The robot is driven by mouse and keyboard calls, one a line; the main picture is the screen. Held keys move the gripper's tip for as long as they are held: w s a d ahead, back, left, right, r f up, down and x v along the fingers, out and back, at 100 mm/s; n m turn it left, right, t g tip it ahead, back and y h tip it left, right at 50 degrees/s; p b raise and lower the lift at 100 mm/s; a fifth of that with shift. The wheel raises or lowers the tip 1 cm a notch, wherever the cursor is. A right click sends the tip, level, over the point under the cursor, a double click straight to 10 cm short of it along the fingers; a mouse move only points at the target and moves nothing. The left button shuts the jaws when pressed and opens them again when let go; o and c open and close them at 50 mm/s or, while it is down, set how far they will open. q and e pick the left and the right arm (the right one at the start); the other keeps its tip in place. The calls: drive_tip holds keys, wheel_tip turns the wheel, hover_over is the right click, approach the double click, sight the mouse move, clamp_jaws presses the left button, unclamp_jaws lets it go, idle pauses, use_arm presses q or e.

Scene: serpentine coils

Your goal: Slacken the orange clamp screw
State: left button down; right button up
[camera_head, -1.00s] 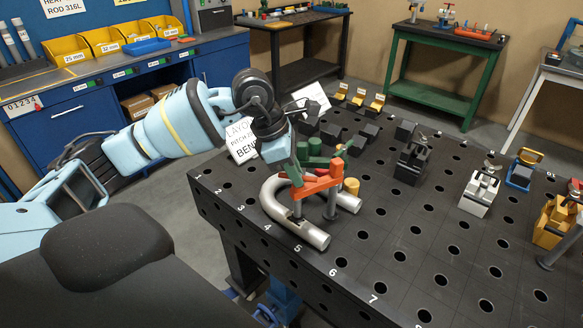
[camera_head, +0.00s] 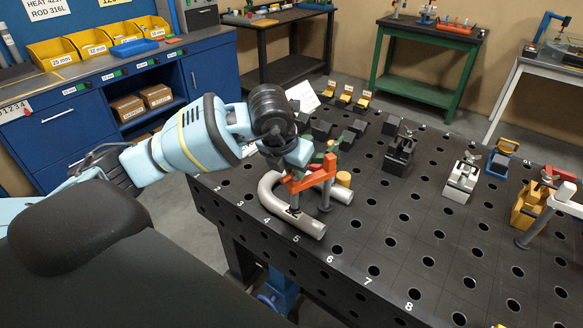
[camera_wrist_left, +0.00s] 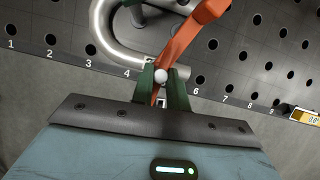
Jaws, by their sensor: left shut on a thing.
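The orange clamp (camera_head: 318,177) stands on the black fixture table with its arm over the silver U-shaped pipe (camera_head: 309,224). In the left wrist view the orange arm (camera_wrist_left: 198,28) runs up and right from my fingers, and the pipe (camera_wrist_left: 103,30) curves behind. The rest of the screw is hidden by the fingers and hand. My right gripper is not in view.
The black table (camera_head: 375,240) has a grid of holes and numbers along its front edge. Black, silver (camera_head: 462,178) and yellow (camera_head: 528,203) clamp blocks stand to the right. A yellow cylinder (camera_head: 343,179) stands just behind the orange clamp. The table's front middle is clear.

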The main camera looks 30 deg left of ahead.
use_arm(q)
drive_tip(key=n+y, duration=0.1)
drive_tip(key=n, duration=0.2)
drive_tip(key=shift+d+n, duration=0.15)
drive_tip(key=shift+n, duration=0.15)
drive_tip(key=shift+f+n+g+y, duration=0.1)
drive_tip(key=shift+n+g+y, duration=0.55)
drive_tip(key=shift+n, duration=1.05)
drive_tip(key=c, duration=1.4)
unclamp_jaws()
drive_tip(key=shift+o, duration=0.2)
drive_tip(key=shift+t+y, duration=0.25)
drive_tip(key=v, duration=0.8)
